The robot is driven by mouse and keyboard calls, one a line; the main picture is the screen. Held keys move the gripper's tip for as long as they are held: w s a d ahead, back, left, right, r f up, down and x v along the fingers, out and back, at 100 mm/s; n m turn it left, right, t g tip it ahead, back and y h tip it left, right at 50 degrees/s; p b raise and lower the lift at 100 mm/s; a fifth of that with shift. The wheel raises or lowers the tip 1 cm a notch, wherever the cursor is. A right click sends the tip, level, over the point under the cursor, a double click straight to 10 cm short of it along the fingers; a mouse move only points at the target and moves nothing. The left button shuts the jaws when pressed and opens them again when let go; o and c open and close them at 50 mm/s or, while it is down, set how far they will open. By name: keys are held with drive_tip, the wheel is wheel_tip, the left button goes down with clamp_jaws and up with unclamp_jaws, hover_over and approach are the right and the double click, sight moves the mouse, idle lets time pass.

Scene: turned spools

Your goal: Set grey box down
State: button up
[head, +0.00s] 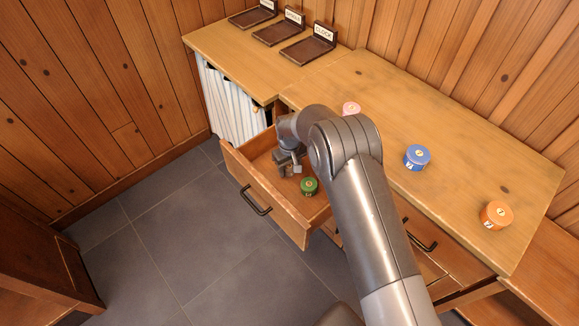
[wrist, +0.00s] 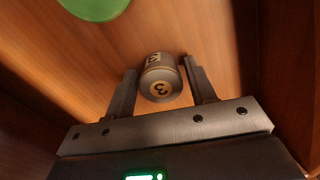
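The fingers look open, with a narrow strip of wood showing on either side of the box. In the head view my gripper (head: 290,166) is down inside the open drawer (head: 262,199). The box is hard to make out there among the fingers. The box seems to rest on the drawer floor, but its underside is hidden.
A green tub (head: 309,186) stands in the drawer right of my gripper; it also shows in the wrist view (wrist: 94,6). A pink tub (head: 351,108), a blue tub (head: 417,157) and an orange tub (head: 495,215) stand on the bench (head: 385,105). Dark labelled trays (head: 309,50) line the back.

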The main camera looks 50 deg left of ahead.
sight(290, 166)
drive_tip(key=shift+o, duration=0.9)
wheel_tip(290, 166, up, 12)
drive_tip(key=shift+r, duration=0.15)
